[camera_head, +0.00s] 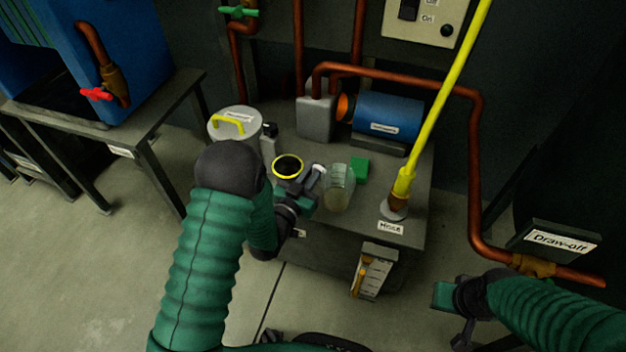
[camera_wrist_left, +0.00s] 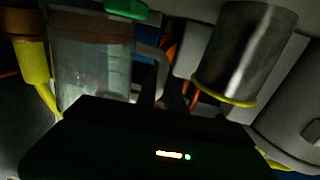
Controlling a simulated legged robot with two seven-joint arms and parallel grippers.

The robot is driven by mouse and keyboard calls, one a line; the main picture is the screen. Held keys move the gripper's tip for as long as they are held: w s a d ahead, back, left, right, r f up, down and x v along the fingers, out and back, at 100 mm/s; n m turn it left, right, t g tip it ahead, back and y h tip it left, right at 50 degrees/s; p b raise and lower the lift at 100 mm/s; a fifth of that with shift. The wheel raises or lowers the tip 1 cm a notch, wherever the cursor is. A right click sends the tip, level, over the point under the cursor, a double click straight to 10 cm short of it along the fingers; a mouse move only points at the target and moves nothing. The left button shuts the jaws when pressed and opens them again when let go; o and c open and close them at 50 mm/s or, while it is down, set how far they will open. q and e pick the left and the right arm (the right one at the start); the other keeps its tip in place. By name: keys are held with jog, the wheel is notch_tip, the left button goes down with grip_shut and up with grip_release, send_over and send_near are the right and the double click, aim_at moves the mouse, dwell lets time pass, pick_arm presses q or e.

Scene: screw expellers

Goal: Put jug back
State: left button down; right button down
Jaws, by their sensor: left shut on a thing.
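A clear jug (camera_head: 339,187) stands or hovers at the front of the small grey table; I cannot tell whether its base touches the top. It looks upright and has a pale grey handle on its left side. My left gripper (camera_head: 312,181) is shut on this handle. In the left wrist view the jug (camera_wrist_left: 92,62) fills the left part, and its handle (camera_wrist_left: 152,58) runs down to the fingers, which are mostly dark. My right gripper (camera_head: 452,312) is low at the right, away from the table, and its jaws are unclear.
On the table (camera_head: 415,226) stand a metal cylinder with a yellow rim (camera_head: 288,168), a lidded pot (camera_head: 236,124), a green block (camera_head: 360,169), a blue motor (camera_head: 388,118) and a yellow hose (camera_head: 436,110). A marked container (camera_head: 372,275) sits at the table's front side.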

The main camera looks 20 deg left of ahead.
pick_arm(q)
jog(key=f+b, duration=0.3)
jog(key=shift+w+a+f, duration=0.25)
jog(key=shift+w+f, duration=0.05)
jog(key=shift+f, duration=0.05)
jog(key=shift+r, duration=0.1)
jog(key=c, duration=1.5)
grip_release()
jog(key=shift+o, duration=0.2)
